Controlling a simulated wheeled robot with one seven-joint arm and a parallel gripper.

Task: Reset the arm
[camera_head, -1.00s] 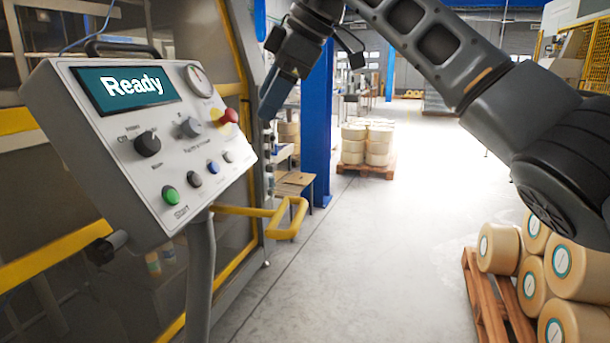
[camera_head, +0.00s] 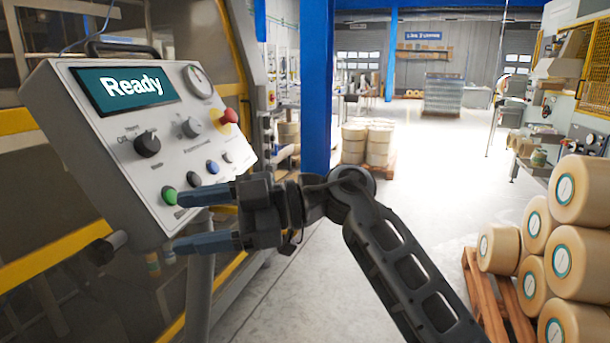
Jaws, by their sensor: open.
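My gripper (camera_head: 192,219) is open and empty, with its two blue-grey fingers pointing left. It is in front of the lower right part of the control panel (camera_head: 105,180). The upper fingertip overlaps the area just right of the green start button (camera_head: 169,196) in the picture; I cannot tell whether it touches the panel. The panel's screen (camera_head: 130,87) reads "Ready". My arm runs from the gripper down to the bottom right. The panel also has a black knob (camera_head: 147,144), a grey knob (camera_head: 191,127) and a red emergency button (camera_head: 228,117).
A pallet (camera_head: 486,297) with stacked tan rolls (camera_head: 572,259) stands at the lower right. More rolls (camera_head: 367,140) stand on a pallet behind a blue column (camera_head: 317,90). A yellow-framed machine (camera_head: 240,60) is behind the panel. The floor in the middle is clear.

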